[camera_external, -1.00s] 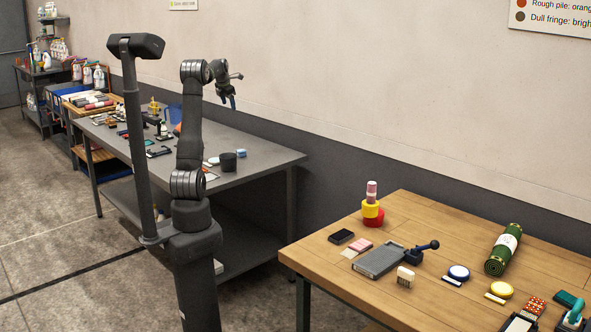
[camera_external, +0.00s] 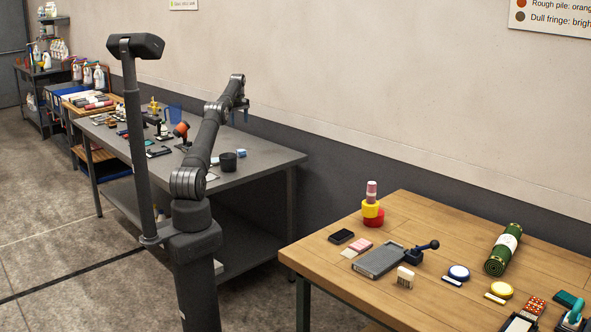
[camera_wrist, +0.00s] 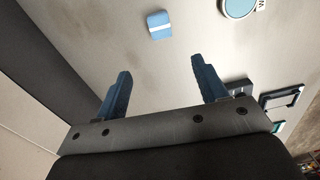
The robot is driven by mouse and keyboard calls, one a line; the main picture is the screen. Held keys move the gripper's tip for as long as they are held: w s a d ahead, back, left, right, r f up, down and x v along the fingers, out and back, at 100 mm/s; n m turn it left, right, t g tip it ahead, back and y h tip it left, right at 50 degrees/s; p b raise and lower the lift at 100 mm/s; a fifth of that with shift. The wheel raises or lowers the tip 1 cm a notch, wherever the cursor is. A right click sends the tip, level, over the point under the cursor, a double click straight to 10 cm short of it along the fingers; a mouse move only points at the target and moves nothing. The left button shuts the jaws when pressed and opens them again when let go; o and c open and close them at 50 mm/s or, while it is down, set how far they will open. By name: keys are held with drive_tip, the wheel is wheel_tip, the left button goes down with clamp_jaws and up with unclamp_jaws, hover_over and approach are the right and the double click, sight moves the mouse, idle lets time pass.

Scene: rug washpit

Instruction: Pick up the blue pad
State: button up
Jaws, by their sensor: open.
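The blue pad (camera_wrist: 160,25) lies on the grey table, a small blue block with a pale band across it. It also shows in the external view (camera_external: 241,153), near the table's wall side and just behind a dark cup. My gripper (camera_wrist: 160,66) is open and empty, its two blue fingers apart. The pad is beyond the fingertips in the wrist view, with bare tabletop around it. In the external view my gripper (camera_external: 239,117) hangs in the air above the pad, apart from it.
The dark cup (camera_external: 228,162) stands close to the pad on the grey table (camera_external: 270,158). A blue jug (camera_external: 174,112) and several small tools are farther left. The wall runs along the table's far side. A wooden table (camera_external: 440,215) with other items is at right.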

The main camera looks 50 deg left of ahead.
hover_over(241, 150)
drive_tip(key=f, duration=1.2)
drive_tip(key=shift+a, duration=0.2)
drive_tip(key=shift+s+d+f, duration=0.1)
drive_tip(key=shift+d+f, duration=0.05)
drive_tip(key=shift+f, duration=1.2)
drive_tip(key=shift+s+d+f, duration=0.1)
drive_tip(key=shift+d+f, duration=0.05)
drive_tip(key=shift+f, duration=1.15)
drive_tip(key=shift+w, duration=0.1)
drive_tip(key=c, duration=1)
drive_tip(key=shift+c, duration=0.2)
drive_tip(key=shift+r, duration=0.1)
